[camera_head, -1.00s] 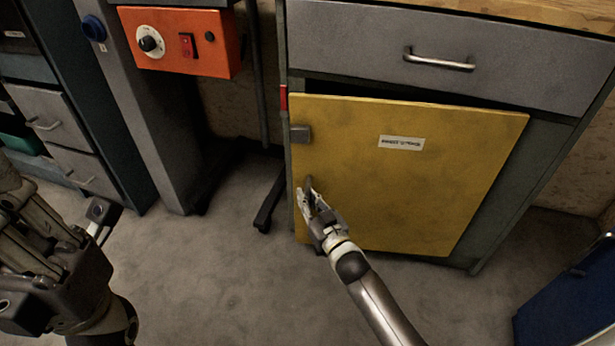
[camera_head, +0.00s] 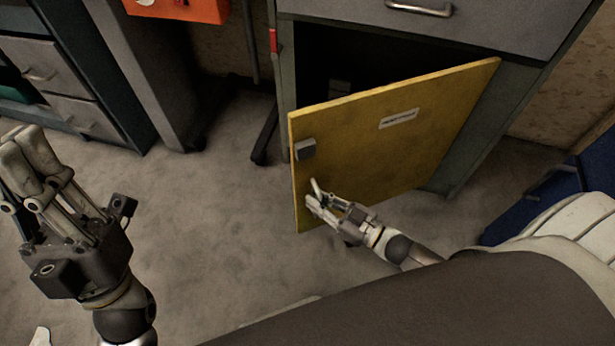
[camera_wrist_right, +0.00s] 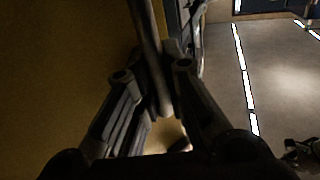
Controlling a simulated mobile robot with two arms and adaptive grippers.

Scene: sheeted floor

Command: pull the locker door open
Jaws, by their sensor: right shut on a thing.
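The yellow locker door (camera_head: 400,145) stands partly open in the head view, hinged on its right side. A dark gap shows behind its top and left edge. It has a white label and a grey latch block (camera_head: 305,150) near its free edge. My right gripper (camera_head: 318,198) is shut on the door handle (camera_head: 316,187) at the lower left of the door. In the right wrist view the fingers close around the bar-like handle (camera_wrist_right: 150,50), with the door (camera_wrist_right: 60,70) at left.
A grey drawer (camera_head: 450,20) sits above the door opening. An orange control box (camera_head: 185,10) and grey drawers (camera_head: 65,100) are at the left. A blue object (camera_head: 540,200) stands at the right. The grey floor (camera_head: 220,240) before the door is clear.

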